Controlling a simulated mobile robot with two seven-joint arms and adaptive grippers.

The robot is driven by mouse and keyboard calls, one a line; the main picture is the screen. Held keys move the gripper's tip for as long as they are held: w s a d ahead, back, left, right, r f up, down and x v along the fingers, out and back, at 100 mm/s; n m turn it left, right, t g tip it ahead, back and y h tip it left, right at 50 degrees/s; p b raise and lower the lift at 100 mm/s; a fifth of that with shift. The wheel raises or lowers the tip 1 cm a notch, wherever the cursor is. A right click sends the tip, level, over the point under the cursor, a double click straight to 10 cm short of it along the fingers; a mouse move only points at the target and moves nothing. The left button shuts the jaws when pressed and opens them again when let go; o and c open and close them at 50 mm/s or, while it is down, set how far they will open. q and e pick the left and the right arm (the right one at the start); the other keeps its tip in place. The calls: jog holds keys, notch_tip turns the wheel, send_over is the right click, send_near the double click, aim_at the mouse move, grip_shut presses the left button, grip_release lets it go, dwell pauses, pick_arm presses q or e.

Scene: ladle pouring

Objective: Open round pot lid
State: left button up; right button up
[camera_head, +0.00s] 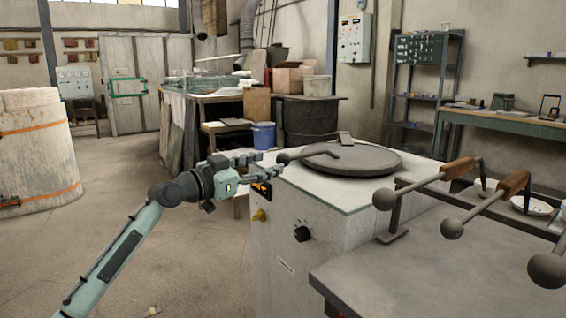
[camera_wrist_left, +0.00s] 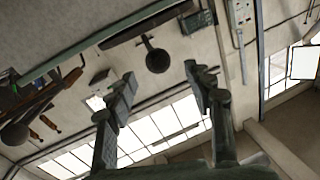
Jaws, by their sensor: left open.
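The round dark grey pot lid (camera_head: 375,161) lies flat on top of the white furnace (camera_head: 345,225) in the head view. Its bent rod handle ends in a ball knob (camera_head: 283,158) that sticks out to the left past the furnace edge. My left gripper (camera_head: 272,163) is open, its fingers pointing right at the knob. In the left wrist view the knob (camera_wrist_left: 157,60) appears between and just beyond the two spread fingertips (camera_wrist_left: 161,77). I cannot tell whether a finger touches it. The pot under the lid is hidden. My right gripper is not in view.
A grey metal table (camera_head: 440,270) stands at the front right, with ball-ended levers (camera_head: 452,229) with wooden grips beside it. A blue bucket (camera_head: 264,135) and a cluttered workbench stand behind. The floor (camera_head: 120,185) at the left is largely free.

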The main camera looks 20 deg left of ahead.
aim_at(278, 160)
pick_arm(q)
jog(key=x, duration=0.5)
jog(key=shift+w+d+p, duration=0.1)
jog(key=shift+d+p, duration=0.05)
jog(key=shift+p, duration=0.2)
jog(key=shift+w+d, duration=0.25)
jog(key=shift+w, duration=0.3)
jog(key=shift+f, duration=0.1)
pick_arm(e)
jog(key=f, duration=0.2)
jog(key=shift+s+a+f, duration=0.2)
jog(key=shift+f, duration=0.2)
pick_arm(q)
grip_shut()
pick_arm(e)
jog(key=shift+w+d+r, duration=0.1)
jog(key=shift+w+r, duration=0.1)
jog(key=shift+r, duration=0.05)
